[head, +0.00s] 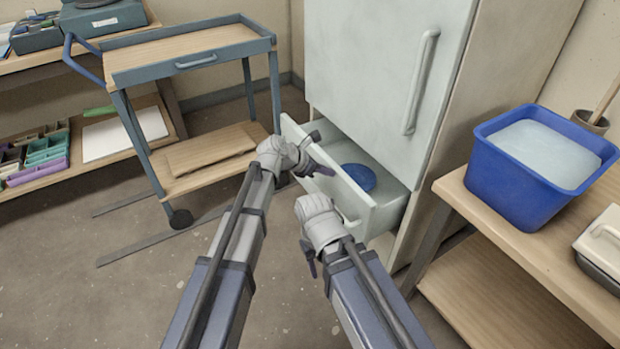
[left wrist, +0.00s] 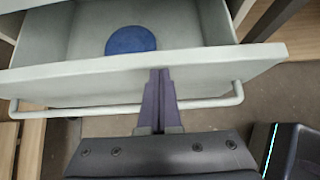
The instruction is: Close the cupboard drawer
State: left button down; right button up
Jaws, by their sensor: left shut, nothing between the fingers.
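The pale cupboard (head: 375,70) stands at the back centre with its large upper door shut. Its low drawer (head: 352,203) is pulled out, and a round blue thing (head: 358,177) lies inside. My left gripper (head: 322,169) is at the drawer front, shut and empty. In the left wrist view, its closed fingers (left wrist: 160,90) overlap the drawer front (left wrist: 90,78), tips near the top edge, and cross over the bar handle (left wrist: 215,101). Whether they touch the front is unclear. My right gripper (head: 309,262) hangs in front of the drawer, pointing down; its jaw opening is unclear.
A wheeled trolley (head: 190,50) stands left of the cupboard. A wooden bench (head: 500,232) on the right carries a blue bucket (head: 520,185) of pale glaze. Bare floor lies to the left of my arms.

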pick_arm(q)
jog(key=w+d, duration=0.5)
jog(key=d, duration=0.4)
jog(key=shift+d, duration=0.2)
jog(key=s+a, duration=0.1)
jog(key=a, duration=0.1)
jog(key=s+a, duration=0.1)
jog(key=a, duration=0.1)
jog(key=shift+s+a+r, duration=0.1)
jog(key=shift+s, duration=0.1)
pick_arm(e)
jog(key=r+p, duration=0.6)
jog(key=shift+s+d, duration=0.15)
jog(key=shift+d, duration=0.1)
pick_arm(q)
jog(key=v, duration=0.9)
jog(key=shift+r+p, duration=0.25)
jog(key=shift+p, duration=0.1)
pick_arm(e)
jog(key=shift+r, duration=0.35)
